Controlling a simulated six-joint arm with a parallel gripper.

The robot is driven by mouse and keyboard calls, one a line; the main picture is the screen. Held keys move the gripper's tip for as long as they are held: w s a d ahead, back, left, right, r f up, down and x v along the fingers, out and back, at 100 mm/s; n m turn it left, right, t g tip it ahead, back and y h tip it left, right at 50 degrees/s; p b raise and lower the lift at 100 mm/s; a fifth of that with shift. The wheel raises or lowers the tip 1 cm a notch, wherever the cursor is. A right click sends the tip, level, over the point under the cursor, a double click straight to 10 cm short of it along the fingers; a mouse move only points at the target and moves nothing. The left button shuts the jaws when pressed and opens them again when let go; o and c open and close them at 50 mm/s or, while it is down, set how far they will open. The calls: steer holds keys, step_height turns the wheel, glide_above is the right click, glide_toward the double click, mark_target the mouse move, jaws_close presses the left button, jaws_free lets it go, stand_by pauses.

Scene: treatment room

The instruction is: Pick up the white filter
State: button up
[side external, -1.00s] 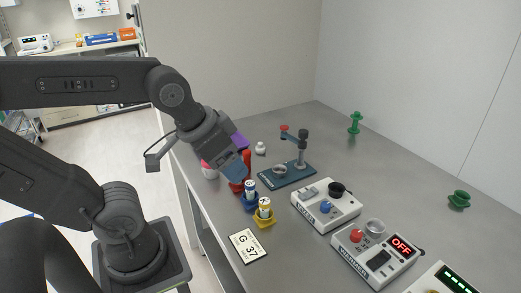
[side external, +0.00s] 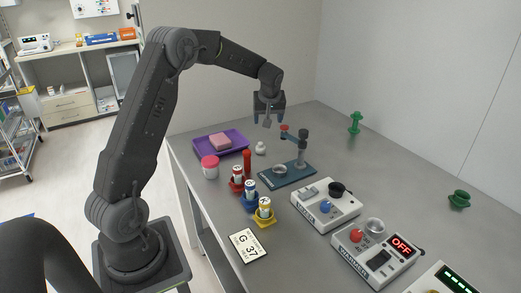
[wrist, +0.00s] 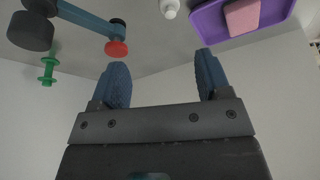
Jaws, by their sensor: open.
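The small white object that looks like the filter (side external: 260,148) stands on the grey table, between the purple tray and the press-like stand. It also shows at the top edge of the wrist view (wrist: 169,9), partly cut off. My gripper (side external: 268,117) hangs above and behind it in the side view, apart from it. In the wrist view my gripper (wrist: 162,72) has its two blue fingers spread with nothing between them.
A stand with a red-tipped arm (side external: 303,147) rises close by on the right. A purple tray (side external: 200,150) with a pink block (side external: 221,141) lies to the left. A pink-lidded jar (side external: 210,167), coloured vial holders and control boxes stand nearer. Green spools (side external: 355,123) are at the right.

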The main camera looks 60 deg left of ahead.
mark_target(261, 143)
steer(key=shift+n, duration=0.6)
steer(key=x, duration=0.4)
steer(key=a+x, duration=0.1)
steer(key=x, duration=0.3)
steer(key=a+x, duration=0.1)
steer(key=x, duration=0.3)
steer(key=shift+s+a, duration=0.1)
steer(key=shift+a, duration=0.15)
steer(key=shift+a+x, duration=0.2)
steer(key=shift+x, duration=2.55)
steer(key=shift+s, duration=0.15)
steer(key=shift+r, duration=0.1)
steer(key=shift+c, duration=0.4)
steer(key=c, duration=0.9)
